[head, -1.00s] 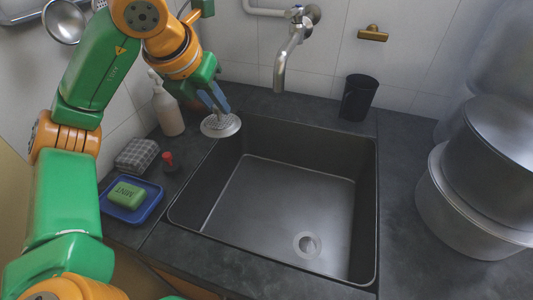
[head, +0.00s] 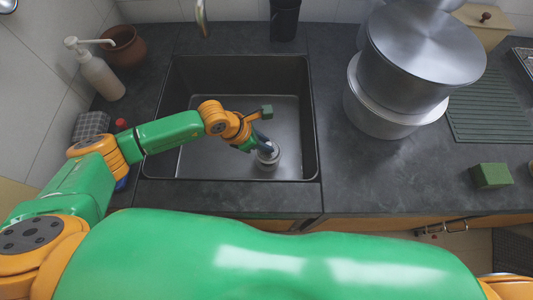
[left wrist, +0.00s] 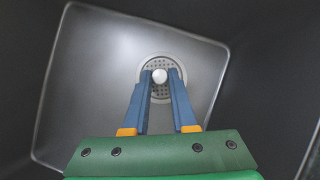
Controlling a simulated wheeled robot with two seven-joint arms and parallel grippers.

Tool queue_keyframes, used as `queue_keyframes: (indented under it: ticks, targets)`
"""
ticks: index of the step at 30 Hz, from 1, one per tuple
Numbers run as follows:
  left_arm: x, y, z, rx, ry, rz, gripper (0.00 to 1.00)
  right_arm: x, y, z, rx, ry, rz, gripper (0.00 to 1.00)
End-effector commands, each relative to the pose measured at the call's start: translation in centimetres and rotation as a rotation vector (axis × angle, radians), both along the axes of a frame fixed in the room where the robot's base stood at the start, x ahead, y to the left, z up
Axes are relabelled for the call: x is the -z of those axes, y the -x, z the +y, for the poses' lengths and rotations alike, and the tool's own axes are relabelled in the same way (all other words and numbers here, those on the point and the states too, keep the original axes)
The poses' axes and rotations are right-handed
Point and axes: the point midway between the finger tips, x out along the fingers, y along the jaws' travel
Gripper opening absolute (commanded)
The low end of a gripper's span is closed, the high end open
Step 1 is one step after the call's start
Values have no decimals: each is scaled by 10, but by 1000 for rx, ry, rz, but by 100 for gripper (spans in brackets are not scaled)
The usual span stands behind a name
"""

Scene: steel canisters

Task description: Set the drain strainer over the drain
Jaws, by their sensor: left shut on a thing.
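The drain strainer (head: 268,160) is a round metal disc with holes and a pale knob; it also shows in the left wrist view (left wrist: 160,63). My left gripper (head: 263,147) reaches down into the dark sink (head: 313,120), its blue fingers (left wrist: 160,82) shut on the strainer's knob. The strainer is low in the sink, at the drain. In the left wrist view a pale ring surrounds the perforated disc. The drain opening is hidden beneath the strainer; I cannot tell whether the strainer touches the sink floor. My right gripper is not in view.
Large steel canisters (head: 395,100) stand right of the sink. A black cup (head: 284,20) and the faucet (head: 202,18) are behind it. A soap bottle (head: 100,75), brown pot (head: 122,45) and grey sponge (head: 90,125) stand left. A green block (head: 490,176) lies far right.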

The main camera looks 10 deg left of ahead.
Motion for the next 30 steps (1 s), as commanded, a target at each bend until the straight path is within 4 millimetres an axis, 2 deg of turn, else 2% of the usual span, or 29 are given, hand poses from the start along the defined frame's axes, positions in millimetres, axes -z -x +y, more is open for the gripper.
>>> queue_keyframes:
  ticks: [1,9,20,21,24,30]
  targets:
    - [13,0,0,-3,0,3,0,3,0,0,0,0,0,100]
    - [66,-1,1,-5,-2,0,0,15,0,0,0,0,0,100]
    - [71,-1,1,-4,-1,-1,0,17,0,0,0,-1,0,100]
    - [70,-1,1,-4,-1,-1,30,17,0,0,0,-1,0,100]
    - [70,-1,1,-4,-1,-1,55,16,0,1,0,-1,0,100]
    - [69,-1,1,-5,0,-1,55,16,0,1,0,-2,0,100]
